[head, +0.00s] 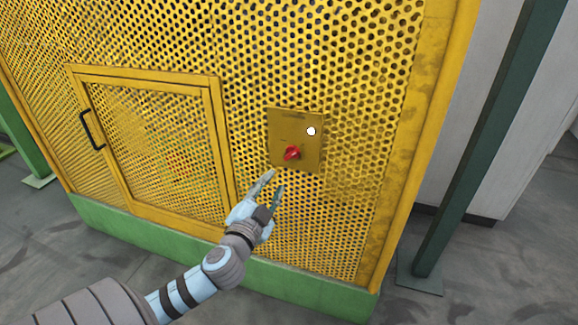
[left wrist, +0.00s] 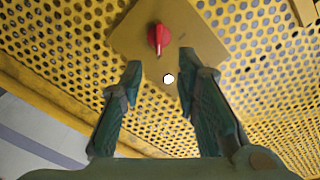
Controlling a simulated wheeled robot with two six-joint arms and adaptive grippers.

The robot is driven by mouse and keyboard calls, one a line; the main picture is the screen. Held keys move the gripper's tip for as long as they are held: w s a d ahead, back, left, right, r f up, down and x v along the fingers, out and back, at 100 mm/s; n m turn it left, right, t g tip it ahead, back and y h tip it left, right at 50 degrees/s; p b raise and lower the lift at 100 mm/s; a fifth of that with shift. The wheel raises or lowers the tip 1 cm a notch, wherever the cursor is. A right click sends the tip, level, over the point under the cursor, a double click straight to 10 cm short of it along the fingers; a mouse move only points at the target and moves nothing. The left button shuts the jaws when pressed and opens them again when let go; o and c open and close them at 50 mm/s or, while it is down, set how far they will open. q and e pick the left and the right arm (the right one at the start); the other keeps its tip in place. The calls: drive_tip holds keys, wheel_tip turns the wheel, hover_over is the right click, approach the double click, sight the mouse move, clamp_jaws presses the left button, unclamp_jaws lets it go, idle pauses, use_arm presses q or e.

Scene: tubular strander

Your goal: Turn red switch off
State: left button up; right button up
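The red switch (head: 291,153) is a small rotary knob on a yellow plate (head: 283,125) fixed to the perforated yellow panel. In the left wrist view the red switch (left wrist: 158,39) shows beyond the fingertips, near the top, on its plate (left wrist: 200,55). My left gripper (head: 276,181) is open and empty, just below the switch in the head view. In the left wrist view its two fingers (left wrist: 158,75) stand apart, with the switch between their lines and not touched. My right gripper is in neither view.
A white round spot (head: 311,131) shows on the plate above the switch. A framed mesh door (head: 150,150) with a black handle (head: 91,130) is to the left. A green post (head: 480,150) stands to the right. Grey floor is clear in front.

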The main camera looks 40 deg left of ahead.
sight(290, 157)
use_arm(q)
drive_tip(key=b+x, duration=0.1)
drive_tip(key=x, duration=1.1)
drive_tip(key=shift+w, duration=0.2)
drive_tip(key=shift+c, duration=0.6)
clamp_jaws()
